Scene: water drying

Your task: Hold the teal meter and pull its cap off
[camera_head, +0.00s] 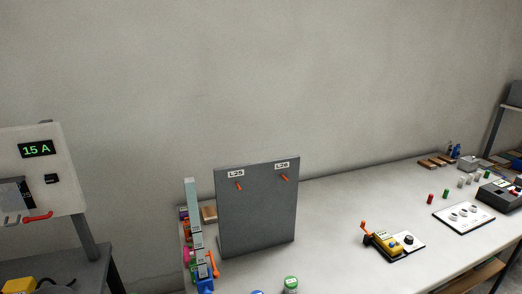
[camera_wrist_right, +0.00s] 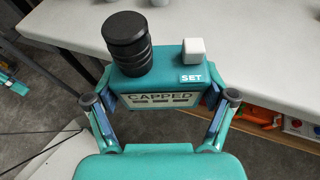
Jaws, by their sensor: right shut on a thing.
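The teal meter (camera_wrist_right: 165,88) is in the right wrist view, with a display reading CAPPED and a white button (camera_wrist_right: 194,51) above a SET label. Its black ribbed cap (camera_wrist_right: 127,42) sits on the meter's top left. My right gripper (camera_wrist_right: 158,101) is shut on the meter, one finger against each side. The meter is held in front of and over the edge of a pale table top. Neither the meter nor any gripper shows in the head view.
The long white bench (camera_head: 340,215) carries a grey upright panel (camera_head: 258,208) with labels L25 and L26, a yellow device (camera_head: 384,241) and a white plate (camera_head: 464,216). A white box reading 15 A (camera_head: 40,172) stands at left. The bench middle is fairly clear.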

